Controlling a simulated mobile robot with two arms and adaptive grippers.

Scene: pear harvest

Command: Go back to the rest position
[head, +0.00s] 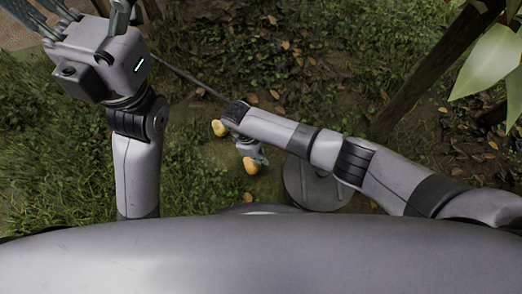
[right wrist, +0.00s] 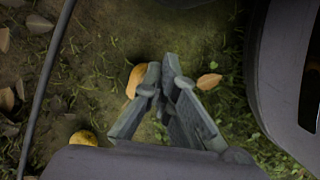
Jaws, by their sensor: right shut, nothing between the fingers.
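My right gripper (head: 254,154) hangs low over the ground near the middle of the head view, partly hidden by my own forearm. In the right wrist view its fingers (right wrist: 165,72) meet at the tips and hold nothing. One yellow pear (head: 251,167) lies close by the gripper, and another yellow pear (head: 219,128) lies to its upper left. In the right wrist view one pear (right wrist: 134,80) shows partly behind the fingers and one (right wrist: 83,138) at the lower left. My left gripper (head: 80,12) is raised at the upper left, its fingers spread and partly cut off by the frame.
A tree trunk (head: 432,72) leans at the right, with large green leaves (head: 487,62) in front of it. Grass and fallen leaves cover the ground (head: 225,60). A thin dark hose or cable (right wrist: 47,80) crosses the left of the right wrist view.

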